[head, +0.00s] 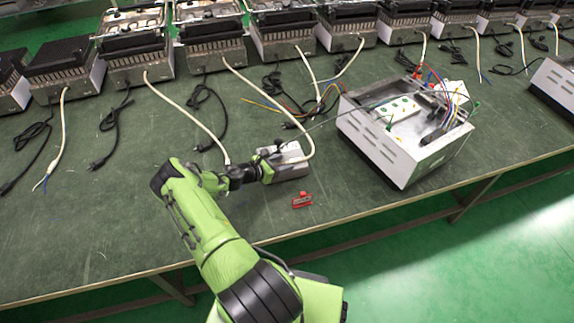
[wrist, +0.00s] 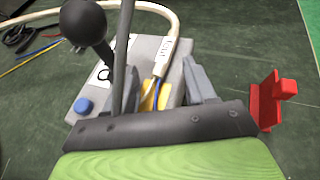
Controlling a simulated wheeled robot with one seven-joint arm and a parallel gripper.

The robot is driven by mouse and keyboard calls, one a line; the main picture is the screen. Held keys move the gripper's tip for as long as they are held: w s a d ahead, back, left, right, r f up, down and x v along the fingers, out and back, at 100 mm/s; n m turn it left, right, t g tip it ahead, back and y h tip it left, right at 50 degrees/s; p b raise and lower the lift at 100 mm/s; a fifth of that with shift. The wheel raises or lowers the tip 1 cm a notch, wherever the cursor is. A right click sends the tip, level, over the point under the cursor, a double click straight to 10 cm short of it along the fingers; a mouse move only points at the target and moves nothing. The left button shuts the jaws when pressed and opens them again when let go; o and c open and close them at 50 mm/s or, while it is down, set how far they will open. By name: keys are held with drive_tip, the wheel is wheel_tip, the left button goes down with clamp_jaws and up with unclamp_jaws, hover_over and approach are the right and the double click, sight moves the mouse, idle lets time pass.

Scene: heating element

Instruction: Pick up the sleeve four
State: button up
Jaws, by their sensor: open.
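A white cable end with dark lettering, which looks like the sleeve (wrist: 168,58), lies over a grey box-like device (wrist: 148,50) in the wrist view. Blue and yellow wires come out of its near end. My gripper (wrist: 158,84) is open, its two grey fingers on either side of the wires and a yellow part of the device. I see no contact with the sleeve. In the head view my gripper (head: 266,168) is at the left end of the device (head: 292,171), and the white cable (head: 311,136) curves down to it. I cannot read a number on the sleeve.
A black ball-topped lever (wrist: 83,22) and a blue button (wrist: 83,105) are beside the left finger. A red part (head: 302,200) lies near the table's front edge. An open white housing (head: 382,145) stands right. Several heater units line the back.

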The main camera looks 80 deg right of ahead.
drive_tip(key=shift+x, duration=0.75)
drive_tip(key=shift+c, duration=0.4)
drive_tip(key=shift+f, duration=0.1)
clamp_jaws()
